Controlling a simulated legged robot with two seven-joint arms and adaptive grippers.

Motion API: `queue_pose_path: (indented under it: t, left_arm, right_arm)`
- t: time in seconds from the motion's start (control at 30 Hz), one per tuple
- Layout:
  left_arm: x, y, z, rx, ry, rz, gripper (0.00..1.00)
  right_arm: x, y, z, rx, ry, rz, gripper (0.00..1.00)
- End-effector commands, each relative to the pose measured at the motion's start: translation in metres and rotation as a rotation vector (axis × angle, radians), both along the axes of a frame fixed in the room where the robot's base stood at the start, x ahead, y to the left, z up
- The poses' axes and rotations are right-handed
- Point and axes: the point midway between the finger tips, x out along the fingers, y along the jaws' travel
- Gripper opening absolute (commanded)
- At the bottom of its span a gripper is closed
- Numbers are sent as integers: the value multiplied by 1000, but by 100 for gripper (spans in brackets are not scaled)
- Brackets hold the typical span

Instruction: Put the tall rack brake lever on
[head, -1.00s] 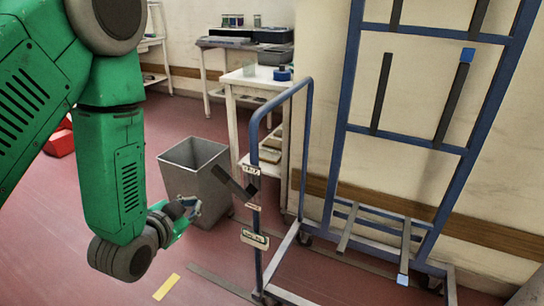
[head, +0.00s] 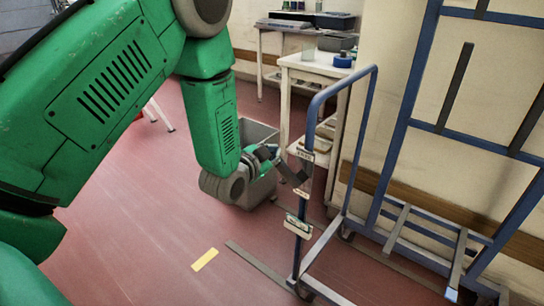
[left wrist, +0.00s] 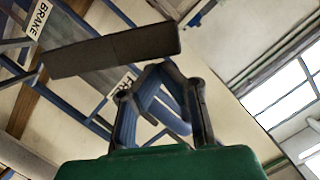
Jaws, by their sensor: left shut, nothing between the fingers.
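The brake lever (head: 293,173) is a dark flat bar that slopes up and left from the post. It also shows in the left wrist view as a dark bar (left wrist: 115,51) crossing just beyond the fingers. My left gripper (head: 271,153) is shut and empty, close to the lever's free upper end. I cannot tell whether they touch. In the left wrist view its fingertips (left wrist: 160,72) lie below the bar's right end. My right gripper is out of view.
A grey bin (head: 262,188) stands behind my left gripper. A tall blue frame (head: 398,130) with dark bars leans near the wall at right. A white table (head: 310,66) stands behind. Red floor is open at left, with a yellow strip (head: 205,260).

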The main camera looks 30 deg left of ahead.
Motion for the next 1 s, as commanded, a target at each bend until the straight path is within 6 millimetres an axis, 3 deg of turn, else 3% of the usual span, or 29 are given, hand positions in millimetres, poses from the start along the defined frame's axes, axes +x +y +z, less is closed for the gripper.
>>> queue_pose_path:
  t: [0.67,1.0]
  left_arm:
    - [0,9,-10,-18,1,0,0]
    - [1,22,-22,-194,17,3,0]
  right_arm:
    - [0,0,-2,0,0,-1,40]
    - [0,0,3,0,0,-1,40]
